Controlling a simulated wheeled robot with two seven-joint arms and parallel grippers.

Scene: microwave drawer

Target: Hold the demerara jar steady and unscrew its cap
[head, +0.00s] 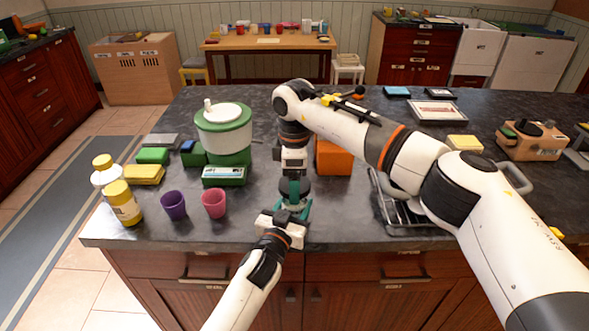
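My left gripper (290,213) comes up from the bottom and reaches over the counter's front edge. Its teal fingers are around or beside a small dark form (305,187), which may be the demerara jar. My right arm arches over from the right, and my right gripper (294,182) points straight down just above or at the same spot. The two grippers overlap in the picture and hide most of what is between them. I cannot make out the cap, or whether either gripper is shut on anything.
Purple (173,205) and pink (214,203) cups stand left of my grippers. Behind are a white-and-green container (224,126) and an orange box (333,158). A wire rack (400,212) lies right, partly under my arm.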

